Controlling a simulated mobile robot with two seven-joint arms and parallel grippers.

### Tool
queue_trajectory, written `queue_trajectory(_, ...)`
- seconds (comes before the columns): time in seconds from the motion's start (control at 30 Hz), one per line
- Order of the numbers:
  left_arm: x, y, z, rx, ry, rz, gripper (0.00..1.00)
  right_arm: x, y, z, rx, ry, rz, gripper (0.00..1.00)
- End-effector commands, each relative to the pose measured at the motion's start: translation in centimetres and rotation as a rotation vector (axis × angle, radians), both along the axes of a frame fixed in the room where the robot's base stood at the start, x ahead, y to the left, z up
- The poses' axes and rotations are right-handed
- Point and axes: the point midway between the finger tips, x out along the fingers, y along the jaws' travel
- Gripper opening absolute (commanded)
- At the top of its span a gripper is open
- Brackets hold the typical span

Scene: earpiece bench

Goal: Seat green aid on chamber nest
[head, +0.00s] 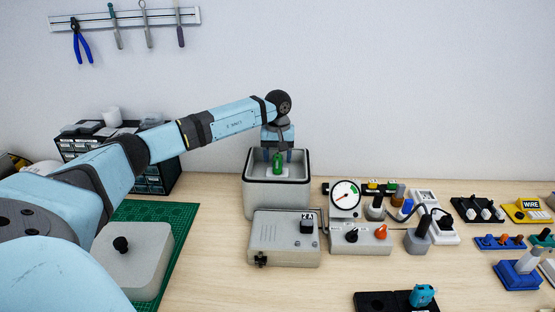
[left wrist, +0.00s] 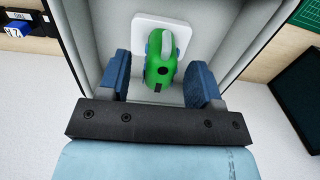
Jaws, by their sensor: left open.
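The green aid (head: 278,163) stands inside the open grey chamber (head: 277,199) in the head view. In the left wrist view the green aid (left wrist: 160,69) sits on a white square nest plate (left wrist: 142,22) on the chamber floor, with a grey curved piece at its far end. My left gripper (head: 277,158) reaches down into the chamber from above. In the left wrist view its blue fingers (left wrist: 160,78) are apart, one on each side of the aid, with a visible gap at least on the right. My right gripper is not in view.
A grey control box (head: 286,239) stands in front of the chamber, with a gauge (head: 344,196) to its right. Several small devices and trays crowd the right side. A green mat (head: 184,216) with a grey lid (head: 136,262) with a black knob lies at left.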

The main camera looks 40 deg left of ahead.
Motion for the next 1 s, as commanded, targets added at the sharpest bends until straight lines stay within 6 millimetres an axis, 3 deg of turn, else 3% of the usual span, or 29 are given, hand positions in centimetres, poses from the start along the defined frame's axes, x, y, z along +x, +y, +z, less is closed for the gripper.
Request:
queue_trajectory(0.5, 0.3, 0.2, 10.7, 0.0, -0.003, 0.001, 0.59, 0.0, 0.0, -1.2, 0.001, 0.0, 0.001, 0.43)
queue_trajectory(0.7, 0.3, 0.3, 12.4, 0.0, 0.0, 0.001, 0.59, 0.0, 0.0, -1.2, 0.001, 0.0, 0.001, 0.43)
queue_trajectory(1.0, 0.3, 0.3, 12.6, 0.0, 0.001, 0.0, 0.59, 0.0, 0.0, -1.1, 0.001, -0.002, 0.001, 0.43)
